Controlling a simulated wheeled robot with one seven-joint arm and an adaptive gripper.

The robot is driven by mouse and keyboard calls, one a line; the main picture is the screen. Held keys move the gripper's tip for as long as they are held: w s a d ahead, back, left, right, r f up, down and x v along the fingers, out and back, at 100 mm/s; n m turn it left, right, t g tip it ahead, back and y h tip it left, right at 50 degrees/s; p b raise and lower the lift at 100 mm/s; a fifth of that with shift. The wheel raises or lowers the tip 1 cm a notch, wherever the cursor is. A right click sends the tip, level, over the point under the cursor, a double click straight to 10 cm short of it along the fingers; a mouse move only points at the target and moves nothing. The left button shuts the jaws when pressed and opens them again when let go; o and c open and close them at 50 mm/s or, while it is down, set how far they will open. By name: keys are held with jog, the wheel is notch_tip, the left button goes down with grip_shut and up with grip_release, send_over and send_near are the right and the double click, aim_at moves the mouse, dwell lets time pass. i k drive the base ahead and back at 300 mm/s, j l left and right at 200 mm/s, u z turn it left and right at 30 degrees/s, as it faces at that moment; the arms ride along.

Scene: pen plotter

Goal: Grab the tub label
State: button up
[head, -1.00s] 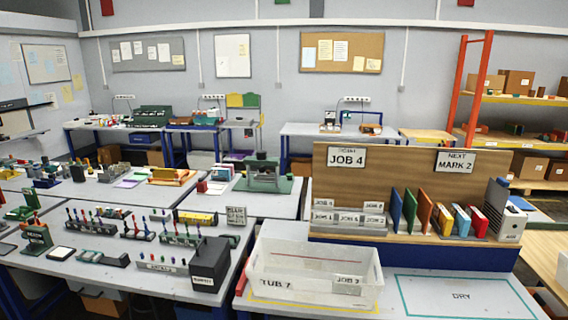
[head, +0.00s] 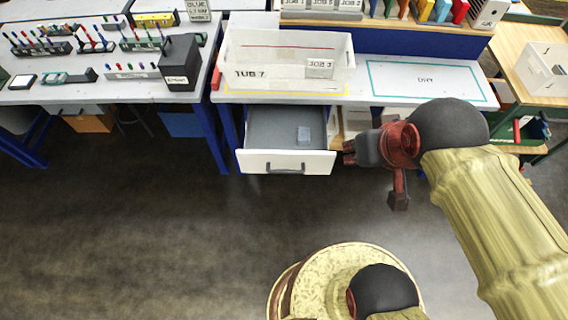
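The white tub (head: 245,50) stands on the grey table and has "TUB 7" written on its front. The tub label (head: 320,68), a pale card reading "JOB 3", sits at the right of the tub's front face. My gripper (head: 347,152) is dark with red parts. It is below and to the right of the label, beside the right end of an open drawer, and apart from the label. Its fingers are small and partly hidden from this angle, so I cannot tell whether they are open.
A teal outline marked "DRY" (head: 425,80) encloses clear table to the tub's right. A dark box (head: 180,62) stands left. The floor in front is clear.

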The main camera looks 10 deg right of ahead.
aim_at(312, 63)
jog(key=i+j+z, duration=0.15)
jog(key=z, duration=0.25)
jog(key=i+j+z, duration=0.25)
jog(key=z, duration=0.15)
jog(key=i, duration=0.05)
